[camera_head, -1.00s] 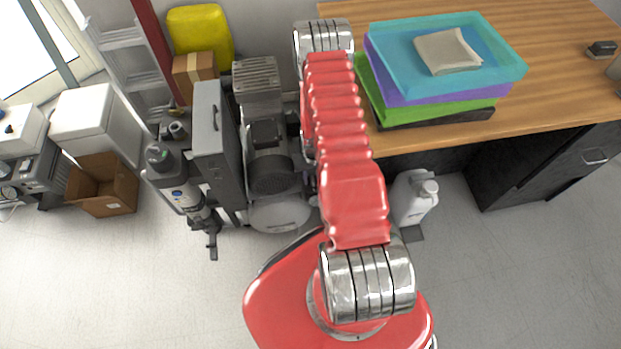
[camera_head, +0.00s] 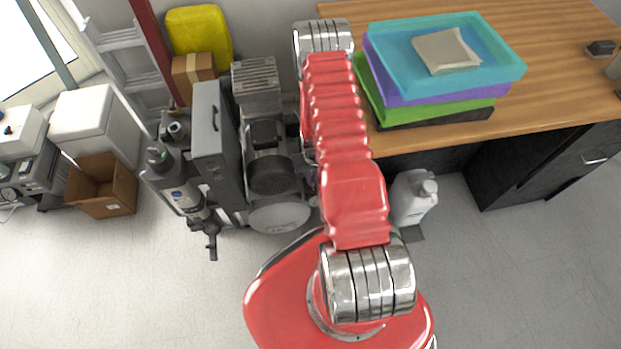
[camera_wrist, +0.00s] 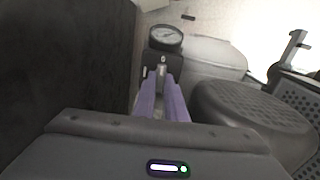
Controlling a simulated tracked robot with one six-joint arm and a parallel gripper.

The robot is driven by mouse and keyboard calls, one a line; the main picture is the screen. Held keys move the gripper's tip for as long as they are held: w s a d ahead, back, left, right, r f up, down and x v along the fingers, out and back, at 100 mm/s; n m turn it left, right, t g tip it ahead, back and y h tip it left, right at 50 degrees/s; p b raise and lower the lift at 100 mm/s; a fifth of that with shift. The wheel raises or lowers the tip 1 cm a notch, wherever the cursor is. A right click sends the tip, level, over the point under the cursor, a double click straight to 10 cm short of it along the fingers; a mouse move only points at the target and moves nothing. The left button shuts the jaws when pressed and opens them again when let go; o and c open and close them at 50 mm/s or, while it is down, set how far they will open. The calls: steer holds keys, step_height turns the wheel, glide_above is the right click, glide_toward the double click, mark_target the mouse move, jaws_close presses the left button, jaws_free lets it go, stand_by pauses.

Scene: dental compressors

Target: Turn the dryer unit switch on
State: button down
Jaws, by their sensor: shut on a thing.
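In the wrist view my gripper (camera_wrist: 160,92) shows as two purple fingers, close together. They reach toward a small dark unit with a round gauge (camera_wrist: 164,37) on top and a pale, small switch-like part (camera_wrist: 160,72) on its face. The fingertips are at that part and closed on it; they cover much of it, so its on or off position cannot be read. In the head view my red arm hides my gripper and this part. The compressor machinery (camera_head: 270,174) stands left of my arm there, beside a tall grey case (camera_head: 212,125).
A dark wall-like surface (camera_wrist: 62,70) fills the wrist view's left side. A dark ribbed cover (camera_wrist: 255,115) is close on the right. In the head view, a wooden desk (camera_head: 565,75) with stacked trays (camera_head: 395,65) stands right, and a white jug (camera_head: 412,197) stands below it.

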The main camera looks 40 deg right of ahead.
steer(key=shift+a, duration=0.2)
steer(key=n, duration=0.4)
steer(key=shift+n, duration=0.3)
steer(key=n, duration=0.4)
steer(key=shift+n, duration=0.3)
steer(key=n, duration=0.5)
steer(key=shift+w+d, duration=0.1)
steer(key=shift+d, duration=0.05)
steer(key=shift+d+n, duration=0.1)
steer(key=shift+n, duration=1.5)
steer(key=shift+w, duration=0.1)
steer(key=shift+d, duration=0.1)
steer(key=c, duration=2.1)
jaws_free()
steer(key=o, duration=0.3)
